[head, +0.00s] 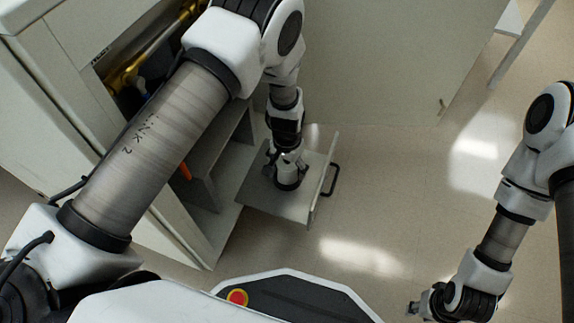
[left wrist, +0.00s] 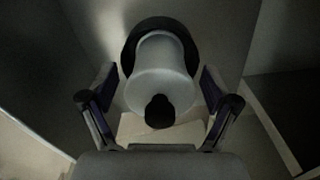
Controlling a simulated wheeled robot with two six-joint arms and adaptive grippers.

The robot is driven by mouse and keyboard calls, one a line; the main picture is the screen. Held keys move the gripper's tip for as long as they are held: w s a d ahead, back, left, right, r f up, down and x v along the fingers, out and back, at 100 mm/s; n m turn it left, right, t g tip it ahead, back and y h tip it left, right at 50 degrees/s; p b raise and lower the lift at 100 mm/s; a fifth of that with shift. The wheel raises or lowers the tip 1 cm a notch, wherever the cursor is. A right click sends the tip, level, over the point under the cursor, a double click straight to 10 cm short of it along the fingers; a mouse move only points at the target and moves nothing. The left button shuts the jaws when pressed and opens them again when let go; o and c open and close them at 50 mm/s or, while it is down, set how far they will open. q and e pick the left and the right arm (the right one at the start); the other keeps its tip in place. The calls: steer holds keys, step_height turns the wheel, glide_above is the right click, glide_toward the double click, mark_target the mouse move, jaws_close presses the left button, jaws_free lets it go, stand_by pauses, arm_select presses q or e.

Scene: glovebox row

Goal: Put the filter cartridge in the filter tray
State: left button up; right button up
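The filter cartridge (head: 288,183), a pale cylinder with a dark ring at its base, stands on the pulled-out grey filter tray (head: 255,196). In the left wrist view the cartridge (left wrist: 160,85) shows a black knob on the near end. My left gripper (head: 287,160) is directly over the tray at the cartridge. In the left wrist view its fingers (left wrist: 158,98) are spread on both sides of the cartridge, with gaps visible on each side. My right gripper (head: 418,307) is low at the right, away from the tray; its fingers are too small to read.
The tray has a black handle (head: 333,180) on its front. A pale cabinet (head: 75,130) with open shelves stands at the left, partly hidden by my left arm. A large pale panel (head: 390,60) is behind the tray. The floor (head: 390,190) to the right is clear.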

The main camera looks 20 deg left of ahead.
arm_select(q)
step_height(320, 180, up, 13)
steer(key=p, duration=0.7)
steer(key=shift+f, duration=0.15)
